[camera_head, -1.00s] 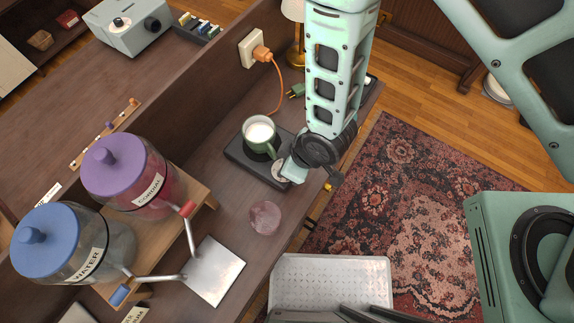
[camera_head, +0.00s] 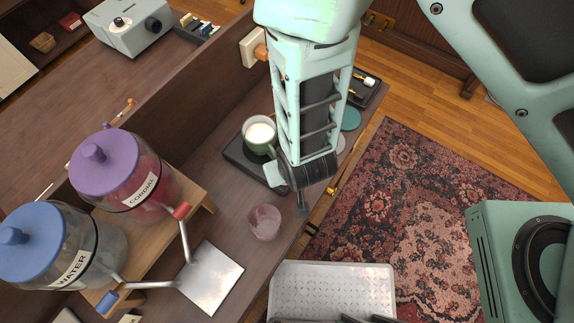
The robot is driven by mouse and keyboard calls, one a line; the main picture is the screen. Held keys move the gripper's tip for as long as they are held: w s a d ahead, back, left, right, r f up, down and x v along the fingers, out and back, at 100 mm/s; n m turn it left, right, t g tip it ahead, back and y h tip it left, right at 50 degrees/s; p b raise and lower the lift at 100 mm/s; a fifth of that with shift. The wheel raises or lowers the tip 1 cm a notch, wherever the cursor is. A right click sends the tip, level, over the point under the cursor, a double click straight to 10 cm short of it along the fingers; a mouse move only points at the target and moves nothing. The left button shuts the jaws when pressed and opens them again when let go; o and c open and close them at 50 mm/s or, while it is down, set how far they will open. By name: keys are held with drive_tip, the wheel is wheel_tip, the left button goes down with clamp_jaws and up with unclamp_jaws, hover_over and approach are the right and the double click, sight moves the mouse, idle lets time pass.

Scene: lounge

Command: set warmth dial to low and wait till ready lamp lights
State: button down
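I cannot make out a ready lamp. My gripper (camera_head: 302,208) points down just to the right of the warmer's front end, near the counter's front edge. It is small and dark here, and I cannot see whether its fingers are open or shut. I see nothing held in it.
A pinkish glass (camera_head: 264,222) stands close in front of the gripper. Cordial (camera_head: 148,190) and water (camera_head: 72,268) jars stand at left above a metal tray (camera_head: 212,278).

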drive_tip(key=shift+m, duration=0.3)
drive_tip(key=c, duration=1.2)
unclamp_jaws()
drive_tip(key=shift+c, duration=0.2)
drive_tip(key=p+v, duration=1.2)
drive_tip(key=v, duration=0.5)
drive_tip(key=shift+r+p, duration=0.25)
drive_tip(key=shift+p, duration=0.15)
drive_tip(key=shift+a, duration=0.2)
drive_tip(key=d+r+n+g+h+b, duration=0.1)
drive_tip(key=d+r+n+g+b, duration=0.2)
drive_tip(key=d+r+b, duration=0.4)
drive_tip(key=d+g+b, duration=0.1)
drive_tip(key=d+b, duration=0.5)
drive_tip(key=b, duration=0.5)
drive_tip(key=shift+d+b, duration=0.3)
